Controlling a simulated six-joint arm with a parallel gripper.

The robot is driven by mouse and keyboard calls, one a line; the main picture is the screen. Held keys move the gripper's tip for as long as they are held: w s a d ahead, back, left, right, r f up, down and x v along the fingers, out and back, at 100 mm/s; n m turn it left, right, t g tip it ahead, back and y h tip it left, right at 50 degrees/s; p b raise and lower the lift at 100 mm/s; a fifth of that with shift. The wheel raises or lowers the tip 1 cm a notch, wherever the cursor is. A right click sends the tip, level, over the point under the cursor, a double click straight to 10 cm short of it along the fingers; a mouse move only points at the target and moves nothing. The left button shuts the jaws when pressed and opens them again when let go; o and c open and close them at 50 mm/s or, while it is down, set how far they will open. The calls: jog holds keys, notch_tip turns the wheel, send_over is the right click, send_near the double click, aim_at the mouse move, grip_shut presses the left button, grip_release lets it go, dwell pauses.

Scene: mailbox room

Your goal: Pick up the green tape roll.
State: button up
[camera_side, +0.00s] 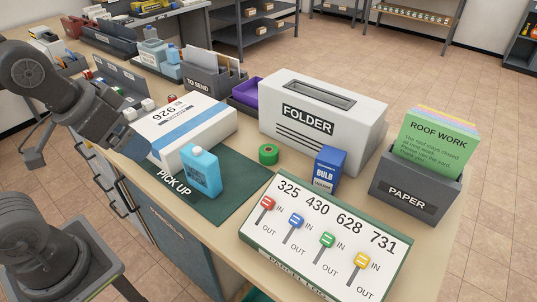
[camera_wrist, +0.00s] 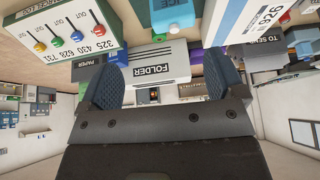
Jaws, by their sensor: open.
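The green tape roll (camera_side: 268,154) lies on the tabletop in the side view, between the white FOLDER box (camera_side: 322,112) and the dark green PICK UP mat (camera_side: 238,196). A blue BULB box (camera_side: 328,168) stands to its right. My gripper (camera_side: 128,138) is up at the left in the side view, near the left end of the white 926 parcel (camera_side: 185,128) and well apart from the roll. In the wrist view my gripper (camera_wrist: 160,78) has its fingers wide apart with nothing between them.
A light-blue carton (camera_side: 200,172) stands on the mat by the parcel. A PAPER holder (camera_side: 418,182) with coloured sheets stands at the right. A switch panel (camera_side: 325,240) is at the front. A purple tray (camera_side: 246,92) and TO SEND holder (camera_side: 208,80) are behind.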

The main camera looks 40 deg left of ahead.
jog(key=w+r+m+g, duration=0.25)
jog(key=w+m, duration=0.35)
jog(key=w, duration=0.4)
jog(key=m+g+y, duration=0.1)
jog(key=m+g, duration=0.2)
jog(key=m, duration=1.1)
send_over(269, 150)
jog(key=f, duration=2.1)
jog(key=shift+w+d+f, duration=0.1)
jog(key=shift+w+d, duration=0.05)
jog(key=shift+d, duration=0.05)
jog(key=shift+a+f, duration=0.2)
jog(key=shift+f, duration=1.2)
jog(key=shift+a+f, duration=0.15)
jog(key=shift+f, duration=1.25)
jog(key=shift+c, duration=0.4)
jog(key=c, duration=0.9)
jog(key=shift+c, duration=0.3)
